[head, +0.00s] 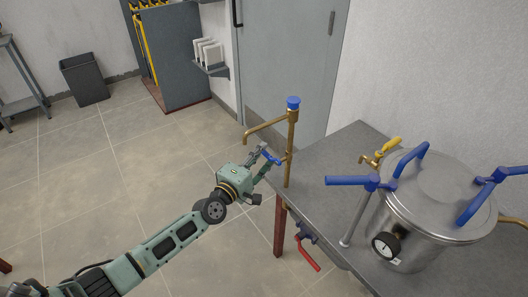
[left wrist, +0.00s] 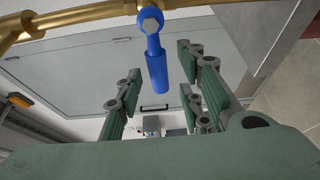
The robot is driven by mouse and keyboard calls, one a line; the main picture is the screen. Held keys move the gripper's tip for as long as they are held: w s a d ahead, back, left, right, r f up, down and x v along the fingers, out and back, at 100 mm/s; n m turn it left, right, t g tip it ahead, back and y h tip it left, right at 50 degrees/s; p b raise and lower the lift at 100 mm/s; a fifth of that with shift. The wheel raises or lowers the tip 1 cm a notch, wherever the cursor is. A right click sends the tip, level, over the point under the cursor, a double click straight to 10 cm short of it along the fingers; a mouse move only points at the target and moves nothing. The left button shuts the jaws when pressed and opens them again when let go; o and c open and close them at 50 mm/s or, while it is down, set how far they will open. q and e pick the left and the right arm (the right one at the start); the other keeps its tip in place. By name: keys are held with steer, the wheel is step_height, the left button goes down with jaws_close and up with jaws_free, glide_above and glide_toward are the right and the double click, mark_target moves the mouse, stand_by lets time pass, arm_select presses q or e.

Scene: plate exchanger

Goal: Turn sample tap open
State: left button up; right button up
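The sample tap has a blue lever handle (left wrist: 157,68) on a brass pipe (left wrist: 85,20). In the head view its upright brass pipe (head: 291,140) stands at the table's left edge, with a spout pointing left and a blue cap on top. The blue lever (head: 270,157) shows low on the pipe. My left gripper (head: 264,157) is at the lever. In the left wrist view my left gripper (left wrist: 160,80) is open, with the lever hanging into the gap between its fingers. I see no clear contact. My right gripper is not in view.
A steel vessel (head: 430,215) with blue clamp handles and a gauge (head: 386,245) stands on the grey table (head: 335,165). A red-handled valve (head: 308,255) sits below the table edge. A grey door (head: 285,60) is behind.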

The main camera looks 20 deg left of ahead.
arm_select(q)
steer(key=shift+x, duration=1)
jaws_close()
